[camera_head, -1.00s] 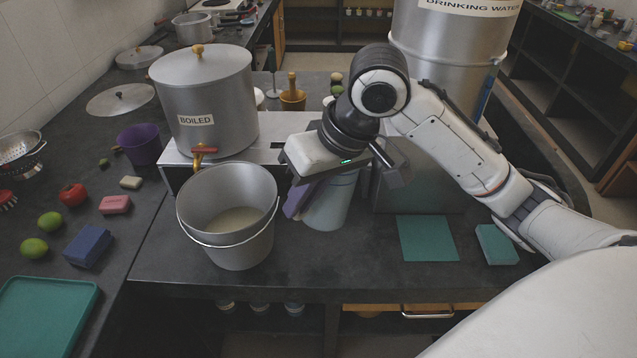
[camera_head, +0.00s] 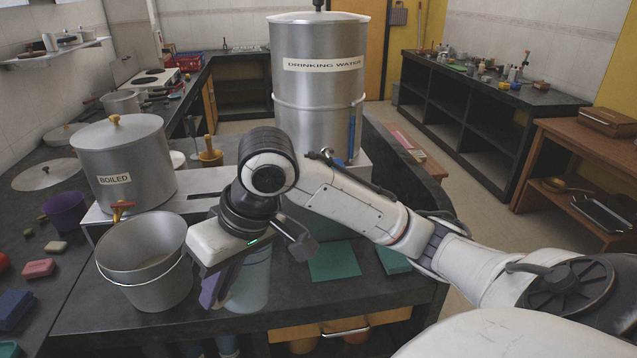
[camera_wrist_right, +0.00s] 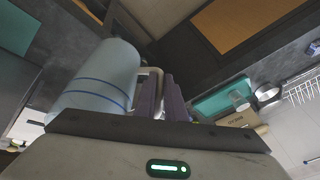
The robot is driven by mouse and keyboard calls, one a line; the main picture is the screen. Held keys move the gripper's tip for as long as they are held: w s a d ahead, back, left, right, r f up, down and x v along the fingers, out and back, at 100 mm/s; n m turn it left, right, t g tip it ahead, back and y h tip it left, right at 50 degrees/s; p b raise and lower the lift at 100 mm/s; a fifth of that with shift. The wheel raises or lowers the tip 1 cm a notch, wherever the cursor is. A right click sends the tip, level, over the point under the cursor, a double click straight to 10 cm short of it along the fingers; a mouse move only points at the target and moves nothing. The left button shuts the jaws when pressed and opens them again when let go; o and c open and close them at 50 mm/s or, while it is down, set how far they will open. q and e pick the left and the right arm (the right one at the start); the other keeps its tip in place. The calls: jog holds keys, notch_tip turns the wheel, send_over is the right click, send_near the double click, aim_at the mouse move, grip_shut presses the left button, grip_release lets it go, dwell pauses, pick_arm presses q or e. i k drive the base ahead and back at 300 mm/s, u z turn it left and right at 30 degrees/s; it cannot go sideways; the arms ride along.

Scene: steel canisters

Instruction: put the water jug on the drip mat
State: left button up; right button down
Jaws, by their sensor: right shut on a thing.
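The water jug (camera_head: 250,281) is a pale blue-grey, see-through vessel to the right of the metal bucket. In the right wrist view the jug (camera_wrist_right: 98,82) shows blue bands and a pale loop handle. My right gripper (camera_head: 218,285) is shut on the jug's handle, with its purple fingers around it. The jug looks about upright; I cannot tell whether its base touches the counter. The drip mat (camera_head: 333,260) is a flat teal square on the counter, right of the jug and apart from it. My left gripper is out of view.
The metal bucket (camera_head: 148,262) stands close left of the jug. Behind are the boiled-water pot (camera_head: 125,160) and the tall drinking-water drum (camera_head: 318,85). A teal block (camera_head: 393,260) lies right of the mat. The mat's top is clear.

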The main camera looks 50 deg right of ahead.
aim_at(329, 265)
jog(key=u, duration=0.35)
jog(key=k, duration=0.75)
jog(key=z, duration=0.95)
jog(key=i, duration=0.15)
jog(key=z, duration=0.2)
